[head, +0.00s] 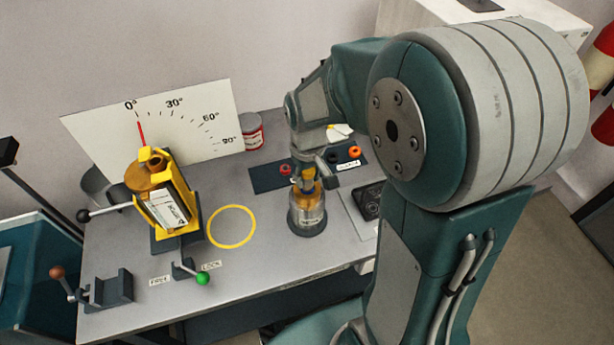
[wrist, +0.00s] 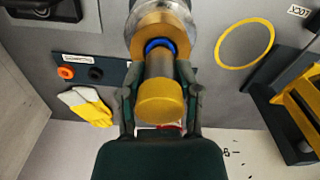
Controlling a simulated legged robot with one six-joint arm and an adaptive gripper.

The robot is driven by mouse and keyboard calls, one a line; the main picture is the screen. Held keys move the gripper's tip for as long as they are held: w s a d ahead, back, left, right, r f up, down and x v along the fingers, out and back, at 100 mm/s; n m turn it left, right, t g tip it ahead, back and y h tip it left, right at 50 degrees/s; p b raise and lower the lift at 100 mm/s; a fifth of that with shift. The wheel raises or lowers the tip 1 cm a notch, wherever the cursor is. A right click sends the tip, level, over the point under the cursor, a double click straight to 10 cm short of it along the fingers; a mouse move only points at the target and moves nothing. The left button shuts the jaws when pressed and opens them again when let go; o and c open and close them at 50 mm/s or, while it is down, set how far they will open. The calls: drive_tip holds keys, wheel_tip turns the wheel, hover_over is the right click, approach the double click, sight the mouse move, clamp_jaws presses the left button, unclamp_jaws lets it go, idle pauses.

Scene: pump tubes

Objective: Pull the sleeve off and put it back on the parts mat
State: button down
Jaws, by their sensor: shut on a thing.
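My gripper (wrist: 162,105) is shut on a brass-and-grey cylinder (wrist: 162,98), which I take to be the sleeve. In the head view, my gripper (head: 307,182) is directly above a steel cylinder with a brass top (head: 307,215) standing on the bench. In the wrist view, a blue ring (wrist: 160,44) shows between the held piece and the brass collar (wrist: 157,22). The held piece lines up with the collar; I cannot tell whether it is still around the tube. The dark blue parts mat (head: 262,181) lies behind, also in the wrist view (wrist: 117,72).
Red (head: 285,170), black (head: 331,155) and orange (head: 354,152) rings lie on the mat. A yellow tilting fixture (head: 165,195) with a dial board is left. A yellow circle (head: 231,227) marks bare bench.

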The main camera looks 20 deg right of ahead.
drive_tip(key=shift+r, duration=2.25)
